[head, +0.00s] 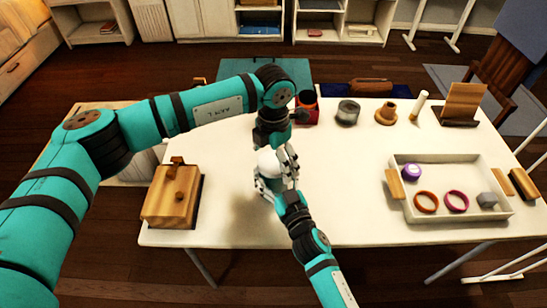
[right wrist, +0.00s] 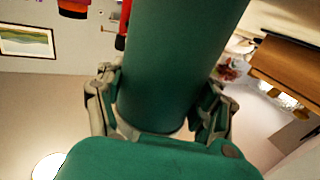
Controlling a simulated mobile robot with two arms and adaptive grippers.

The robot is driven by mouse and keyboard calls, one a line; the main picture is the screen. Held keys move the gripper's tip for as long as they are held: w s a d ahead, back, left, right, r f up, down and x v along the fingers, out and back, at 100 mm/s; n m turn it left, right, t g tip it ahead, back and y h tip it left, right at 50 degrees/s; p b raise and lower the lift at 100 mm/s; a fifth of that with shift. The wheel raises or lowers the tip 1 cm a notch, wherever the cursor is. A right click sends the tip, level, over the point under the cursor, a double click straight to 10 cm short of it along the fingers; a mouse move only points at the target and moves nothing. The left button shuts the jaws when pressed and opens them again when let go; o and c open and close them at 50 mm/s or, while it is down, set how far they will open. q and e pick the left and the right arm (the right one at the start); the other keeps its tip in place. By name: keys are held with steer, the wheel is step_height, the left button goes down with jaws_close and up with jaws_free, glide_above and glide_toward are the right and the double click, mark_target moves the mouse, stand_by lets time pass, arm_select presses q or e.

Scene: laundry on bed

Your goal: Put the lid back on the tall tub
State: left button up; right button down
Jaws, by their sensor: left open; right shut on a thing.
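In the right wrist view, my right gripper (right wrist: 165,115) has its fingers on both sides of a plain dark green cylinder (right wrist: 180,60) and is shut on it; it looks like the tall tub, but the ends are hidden. In the head view, my right gripper (head: 272,186) comes up from below beside a white rounded piece (head: 267,163), which may be the lid; I cannot tell surely. My left gripper (head: 287,165) points down right next to it and is open. The two grippers crowd together and hide most of what is between them.
A white tray (head: 440,217) with rings is at right. The middle front is clear.

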arm_select(q)
step_height(320, 180, up, 12)
stand_by(0.6)
arm_select(e)
steer(key=shift+c, duration=0.3)
jaws_free()
steer(key=shift+s, duration=0.1)
steer(key=v, duration=1.1)
steer(key=shift+s+d, duration=0.2)
steer(key=shift+s, duration=0.15)
